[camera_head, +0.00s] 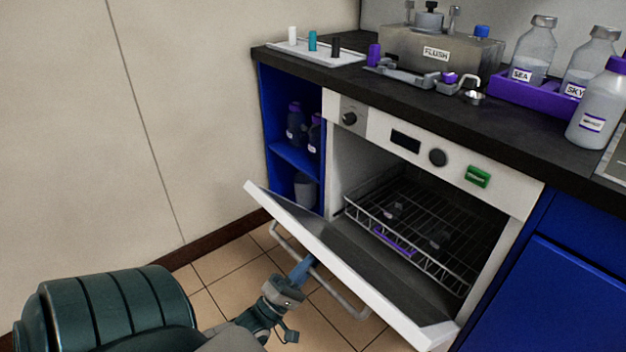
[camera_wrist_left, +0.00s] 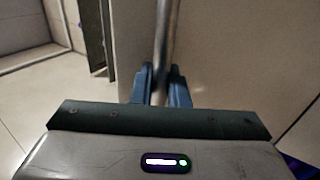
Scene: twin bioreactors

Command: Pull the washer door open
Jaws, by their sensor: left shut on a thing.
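The washer door (camera_head: 340,262) is a white panel with a dark inner face, hinged low and tilted down and outward, so the washer stands open. Its grey bar handle (camera_head: 333,282) runs along the outer side. My left gripper (camera_head: 302,268) is at the handle, below and in front of the door. In the left wrist view its blue fingers (camera_wrist_left: 161,88) are shut around the handle bar (camera_wrist_left: 165,45). The washer body (camera_head: 420,150) shows a dark inside with a wire rack (camera_head: 420,225) and a purple strip on its front. My right gripper is in neither view.
A black counter (camera_head: 330,80) above carries a flush unit (camera_head: 435,52), a purple bottle rack (camera_head: 535,98) and a white tray (camera_head: 300,50). A blue open shelf (camera_head: 290,155) with bottles is left of the washer. Tiled floor (camera_head: 225,285) is clear left of the door.

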